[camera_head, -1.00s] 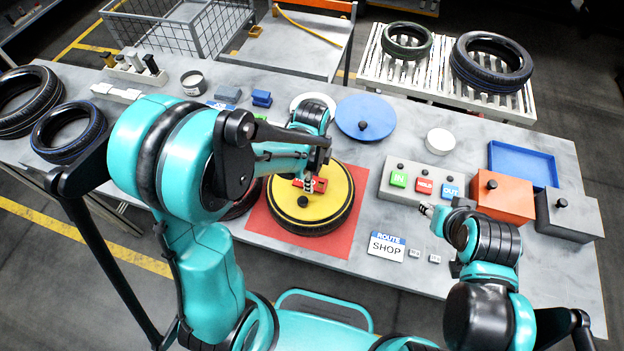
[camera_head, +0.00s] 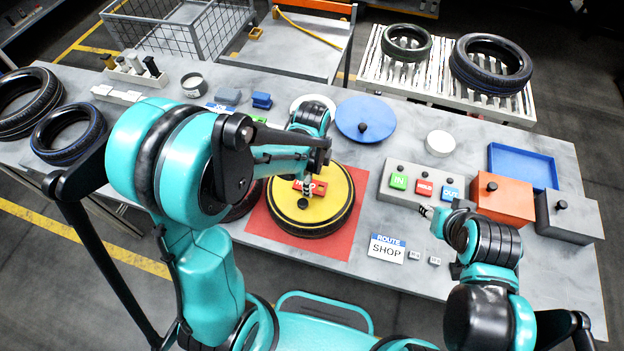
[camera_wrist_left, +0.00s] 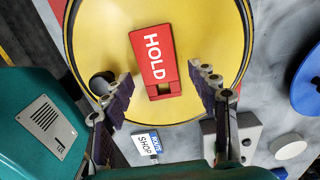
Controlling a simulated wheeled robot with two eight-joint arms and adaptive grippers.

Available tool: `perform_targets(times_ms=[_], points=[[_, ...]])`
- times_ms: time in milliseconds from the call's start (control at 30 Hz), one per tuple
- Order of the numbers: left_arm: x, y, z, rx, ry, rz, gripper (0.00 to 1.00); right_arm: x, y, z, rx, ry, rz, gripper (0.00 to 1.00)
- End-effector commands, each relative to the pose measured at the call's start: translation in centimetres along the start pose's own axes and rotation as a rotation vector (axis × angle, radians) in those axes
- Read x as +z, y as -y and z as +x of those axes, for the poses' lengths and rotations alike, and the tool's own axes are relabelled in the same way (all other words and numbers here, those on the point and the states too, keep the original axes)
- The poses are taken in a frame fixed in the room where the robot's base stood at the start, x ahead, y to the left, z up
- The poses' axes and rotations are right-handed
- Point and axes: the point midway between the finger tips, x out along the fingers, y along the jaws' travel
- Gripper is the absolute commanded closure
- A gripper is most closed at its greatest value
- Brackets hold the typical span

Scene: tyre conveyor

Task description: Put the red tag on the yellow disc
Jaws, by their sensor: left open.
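The red tag (camera_wrist_left: 152,62), marked HOLD in white, lies on the yellow disc (camera_wrist_left: 100,35) in the left wrist view. In the head view the tag (camera_head: 319,188) shows partly behind the gripper, on the yellow disc (camera_head: 312,211), which sits inside a black tyre. My left gripper (camera_wrist_left: 165,88) is open, its fingers on either side of the tag's lower end with gaps to it. In the head view the left gripper (camera_head: 309,180) is over the disc. My right gripper (camera_head: 427,211) is beside the button panel; its jaws are too small to read.
The tyre (camera_head: 343,222) rests on a red mat (camera_head: 262,232). A dark knob (camera_head: 303,204) stands on the disc near the tag. To the right are a button panel (camera_head: 388,188), an orange box (camera_head: 505,204) and a ROUTE SHOP card (camera_head: 387,248). A blue disc (camera_head: 375,112) lies behind.

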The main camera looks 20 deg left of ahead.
Motion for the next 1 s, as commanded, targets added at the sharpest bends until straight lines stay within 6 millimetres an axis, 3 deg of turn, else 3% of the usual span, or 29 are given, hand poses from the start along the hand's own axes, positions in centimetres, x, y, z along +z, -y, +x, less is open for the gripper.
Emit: perform_targets(times_ms=[400, 667, 767, 1000], points=[[0.0, -0.1, -9.0, 0.000, 0.000, 0.000, 0.41, -1.3, 0.0, -1.8, 0.000, 0.000, 0.000, 0.60], [0.2, -0.3, -11.5, -0.013, -0.001, -0.035, 0.41, -1.5, 0.0, -2.1, 0.000, 0.000, 0.000, 0.60], [0.7, -1.2, -12.6, -0.062, -0.010, -0.162, 0.41, -1.5, 0.0, -2.1, 0.000, 0.000, 0.000, 0.60], [2.8, -5.5, -15.9, -0.293, -0.132, -0.795, 0.41, -1.5, 0.0, -2.1, 0.000, 0.000, 0.000, 0.60]])
